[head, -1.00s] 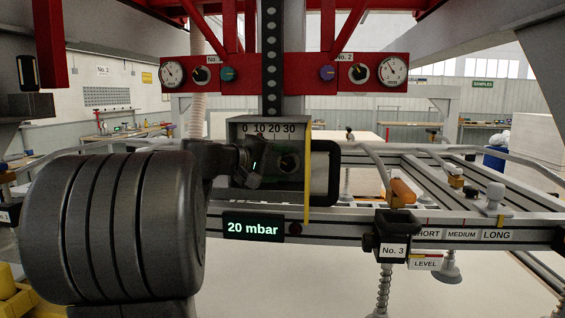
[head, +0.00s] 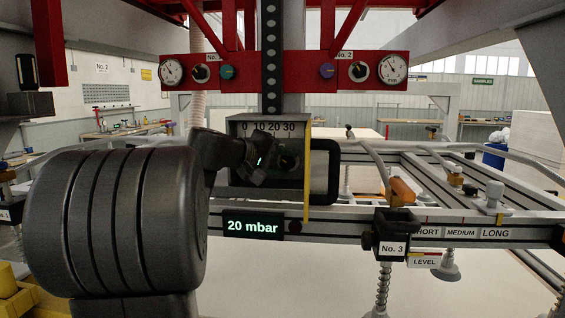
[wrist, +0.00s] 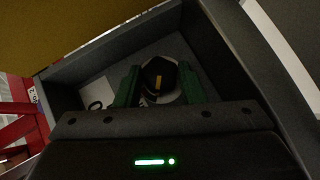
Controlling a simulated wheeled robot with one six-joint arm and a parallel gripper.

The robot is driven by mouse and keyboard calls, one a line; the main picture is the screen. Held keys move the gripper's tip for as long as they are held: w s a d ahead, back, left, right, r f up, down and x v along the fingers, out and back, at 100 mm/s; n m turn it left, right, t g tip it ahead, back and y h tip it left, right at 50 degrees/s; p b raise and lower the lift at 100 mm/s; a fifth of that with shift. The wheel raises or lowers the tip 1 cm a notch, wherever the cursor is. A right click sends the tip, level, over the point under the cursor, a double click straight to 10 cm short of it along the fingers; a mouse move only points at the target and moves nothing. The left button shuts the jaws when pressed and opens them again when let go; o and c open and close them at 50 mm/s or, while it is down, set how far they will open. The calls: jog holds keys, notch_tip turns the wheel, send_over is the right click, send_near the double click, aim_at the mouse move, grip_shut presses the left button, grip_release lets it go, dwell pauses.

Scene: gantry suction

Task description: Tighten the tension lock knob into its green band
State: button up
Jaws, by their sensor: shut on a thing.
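The knob (wrist: 158,78), black with a yellow-orange pointer mark, sits inside a dark open-fronted box in the wrist view. My gripper (wrist: 159,85) has its two green fingers on either side of the knob and is shut on it. A pale surface shows beside the knob. I cannot make out a green band apart from the green fingers. In the head view, my gripper (head: 268,163) reaches into the front of the grey box (head: 238,126), below its 0–30 scale. My gripper and arm largely hide the knob there.
The box walls (wrist: 230,70) stand close around my gripper. A yellow upright strip (head: 307,180) and a black loop handle (head: 333,172) are to the right. The red gauge panel (head: 300,70) is above.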

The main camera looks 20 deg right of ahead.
jog(key=shift+m+y, duration=0.3)
jog(key=shift+y, duration=0.1)
jog(key=o, duration=1)
jog(key=b+v, duration=0.1)
jog(key=v, duration=1.3)
jog(key=shift+s+d, duration=0.1)
